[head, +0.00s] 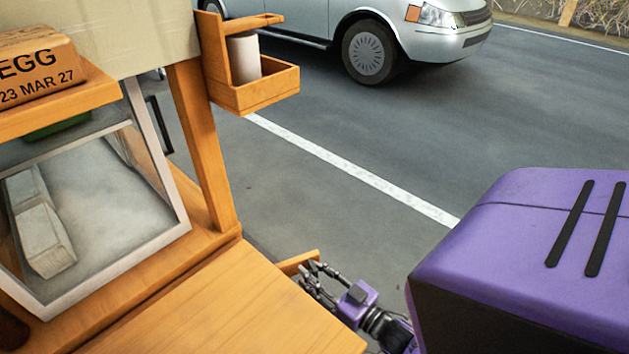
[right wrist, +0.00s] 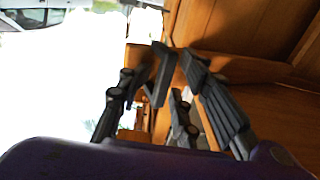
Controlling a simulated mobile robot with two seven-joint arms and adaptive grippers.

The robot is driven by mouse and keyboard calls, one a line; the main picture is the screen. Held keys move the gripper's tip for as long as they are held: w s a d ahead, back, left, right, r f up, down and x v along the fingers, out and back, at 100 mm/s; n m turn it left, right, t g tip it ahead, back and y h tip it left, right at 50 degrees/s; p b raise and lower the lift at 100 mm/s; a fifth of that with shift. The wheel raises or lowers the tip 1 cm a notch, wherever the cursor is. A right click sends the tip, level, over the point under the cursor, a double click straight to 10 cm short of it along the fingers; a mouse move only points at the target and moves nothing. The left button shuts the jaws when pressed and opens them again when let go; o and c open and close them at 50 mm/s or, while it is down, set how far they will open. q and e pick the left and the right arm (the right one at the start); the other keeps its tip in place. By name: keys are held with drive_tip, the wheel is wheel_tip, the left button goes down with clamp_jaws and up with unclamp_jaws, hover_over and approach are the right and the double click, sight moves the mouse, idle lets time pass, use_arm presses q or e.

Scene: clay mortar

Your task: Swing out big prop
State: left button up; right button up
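A short wooden bar (head: 298,262), which looks like the big prop, sticks out beside the wooden counter's right side in the head view. My right gripper (head: 309,277) is close beside the bar, at the counter's edge. Its dark fingers are parted, with a gap between the tips in the right wrist view (right wrist: 176,72). I cannot tell whether a finger touches the wood. My left gripper is not in view.
The wooden counter (head: 225,305) fills the lower left, with a glass case (head: 120,255) on it. A post (head: 205,150) carries a small wooden box (head: 262,92) holding a white cylinder (head: 243,58). A silver van (head: 330,20) stands on the road (head: 330,120), which is otherwise clear.

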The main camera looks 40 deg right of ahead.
drive_tip(key=s, duration=1.2)
drive_tip(key=shift+d, duration=0.45)
